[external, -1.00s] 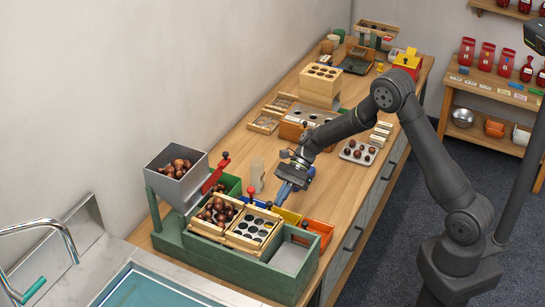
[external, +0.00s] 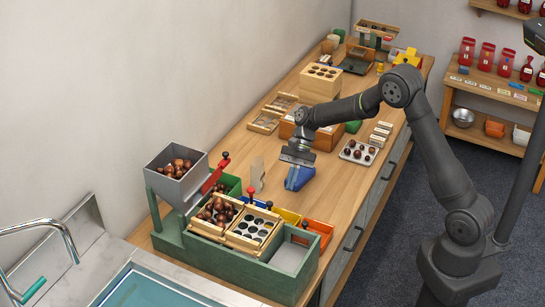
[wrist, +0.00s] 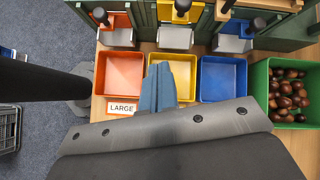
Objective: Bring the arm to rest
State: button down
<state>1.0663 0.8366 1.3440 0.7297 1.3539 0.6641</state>
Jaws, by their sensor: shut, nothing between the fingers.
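My gripper (external: 296,182) hangs over the wooden bench, pointing down, just behind the green sorting station (external: 225,258). Its blue fingers are shut and empty. In the wrist view the closed fingers (wrist: 158,88) show in front of the yellow bin (wrist: 182,72), between the orange bin (wrist: 124,73) and the blue bin (wrist: 222,80). My gripper appears clear of the bins, though its exact height above the bench is hard to tell.
A grey hopper (external: 162,184) with chestnuts stands at the left. A green bin (wrist: 261,88) holds chestnuts. A light tray (external: 345,157) with several chestnuts lies right of my gripper. A wooden block with holes (external: 322,72) stands farther back.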

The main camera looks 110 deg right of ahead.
jog(key=w+a+r+n+g+h, duration=0.3)
jog(key=w+r+n, duration=0.2)
jog(key=r+n, duration=0.15)
jog(key=w+a+r+n+g+h, duration=0.35)
jog(key=w+r+n, duration=0.2)
jog(key=n, duration=0.25)
jog(key=shift+t, duration=0.35)
jog(key=f, duration=0.5)
jog(key=shift+s, duration=0.4)
